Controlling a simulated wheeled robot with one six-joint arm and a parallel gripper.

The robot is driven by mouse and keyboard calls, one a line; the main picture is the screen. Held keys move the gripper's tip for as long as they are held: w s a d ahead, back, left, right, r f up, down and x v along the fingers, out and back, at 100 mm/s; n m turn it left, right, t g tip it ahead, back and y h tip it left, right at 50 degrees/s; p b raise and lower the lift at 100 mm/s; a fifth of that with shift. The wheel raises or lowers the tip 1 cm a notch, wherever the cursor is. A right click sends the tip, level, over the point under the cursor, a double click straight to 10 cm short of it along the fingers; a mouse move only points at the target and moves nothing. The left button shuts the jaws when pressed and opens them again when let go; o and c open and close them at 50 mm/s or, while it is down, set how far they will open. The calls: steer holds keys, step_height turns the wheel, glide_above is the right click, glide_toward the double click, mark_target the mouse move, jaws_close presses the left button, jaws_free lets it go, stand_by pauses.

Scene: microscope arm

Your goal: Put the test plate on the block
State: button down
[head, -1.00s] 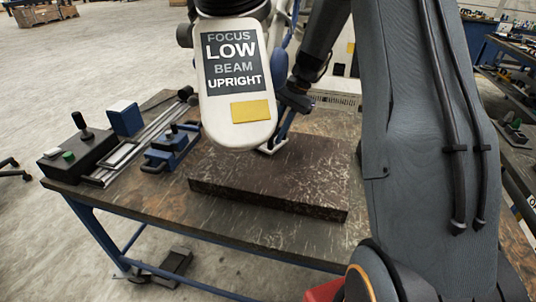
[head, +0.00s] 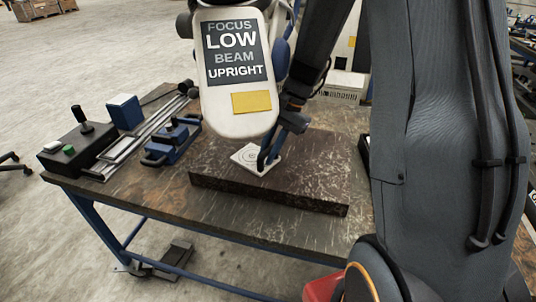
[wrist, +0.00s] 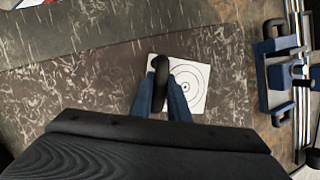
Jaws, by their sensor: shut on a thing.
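The test plate (head: 250,157) is a white square with dark rings on its face. It is over the top of the dark speckled block (head: 262,205), lying nearly flat; I cannot tell whether it touches the block. In the wrist view the plate (wrist: 197,77) shows above the block's surface (wrist: 85,95). My gripper (head: 267,162) is shut on the plate near its right edge in the head view. The wrist view shows the blue fingers of my gripper (wrist: 163,95) on either side of a dark upright piece at the plate, and they hide part of it.
A white microscope arm (head: 238,112) with a sign reading "FOCUS LOW BEAM UPRIGHT" hangs close left of my gripper. A blue clamp-like fixture (head: 172,142), metal rails and a black control box (head: 75,142) stand on the table's left. The block's front right is clear.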

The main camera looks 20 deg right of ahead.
steer(key=c, duration=1.7)
jaws_free()
steer(key=shift+r, duration=0.1)
steer(key=shift+d+r, duration=0.1)
steer(key=shift+r, duration=0.15)
steer(key=shift+b+v, duration=0.6)
steer(key=shift+v, duration=0.6)
steer(key=d, duration=0.4)
steer(key=w+d+b, duration=0.1)
steer(key=d, duration=0.3)
steer(key=d+b, duration=0.1)
steer(key=d, duration=0.3)
steer(key=shift+w, duration=0.4)
steer(key=shift+s, duration=0.1)
